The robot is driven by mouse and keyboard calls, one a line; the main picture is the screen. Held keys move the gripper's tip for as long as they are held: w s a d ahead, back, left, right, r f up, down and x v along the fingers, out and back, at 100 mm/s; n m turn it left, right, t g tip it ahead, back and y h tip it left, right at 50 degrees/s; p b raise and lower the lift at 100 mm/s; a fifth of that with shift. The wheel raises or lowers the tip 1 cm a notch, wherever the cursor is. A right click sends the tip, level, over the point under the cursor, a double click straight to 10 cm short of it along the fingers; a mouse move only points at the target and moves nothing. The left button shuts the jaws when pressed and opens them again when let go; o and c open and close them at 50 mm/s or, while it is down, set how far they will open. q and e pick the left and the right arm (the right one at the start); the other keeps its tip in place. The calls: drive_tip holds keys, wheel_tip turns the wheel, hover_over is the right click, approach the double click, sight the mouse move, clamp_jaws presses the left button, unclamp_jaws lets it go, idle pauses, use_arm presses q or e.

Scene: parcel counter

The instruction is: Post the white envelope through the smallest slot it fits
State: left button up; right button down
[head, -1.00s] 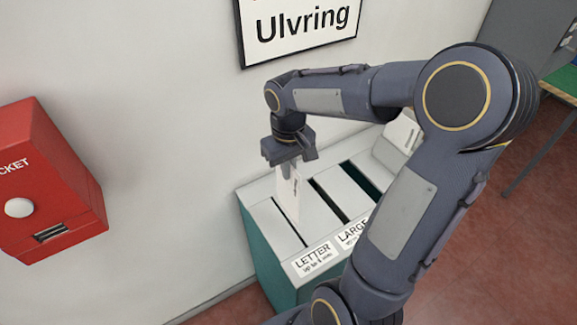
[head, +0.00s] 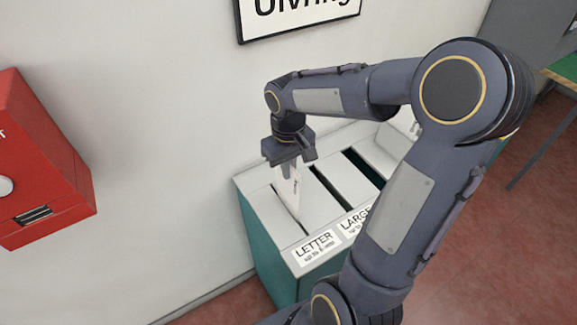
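The white envelope (head: 291,187) hangs upright below my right gripper (head: 288,160), which is shut on its top edge. The envelope is over the slot marked LETTER (head: 298,226) in the pale top of the teal post box (head: 256,194). Its lower edge meets the slot line and seems to be at or just inside the opening; I cannot tell how deep. The wider slot marked LARGE (head: 328,188) is to the right, and another dark slot (head: 361,167) lies beyond it, partly hidden by my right arm. My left gripper is not in view.
A red ticket box (head: 45,165) is on the wall at the left. A framed sign (head: 300,18) hangs on the wall above the post box. A green-topped table (head: 565,72) stands at the far right. The reddish floor (head: 480,270) at right is clear.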

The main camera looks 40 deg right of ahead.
drive_tip(key=shift+f+b, duration=2.3)
drive_tip(key=shift+f, duration=0.95)
drive_tip(key=c, duration=1.6)
unclamp_jaws()
drive_tip(key=shift+r, duration=0.1)
wheel_tip(320, 180, up, 8)
hover_over(288, 185)
drive_tip(key=shift+p, duration=0.3)
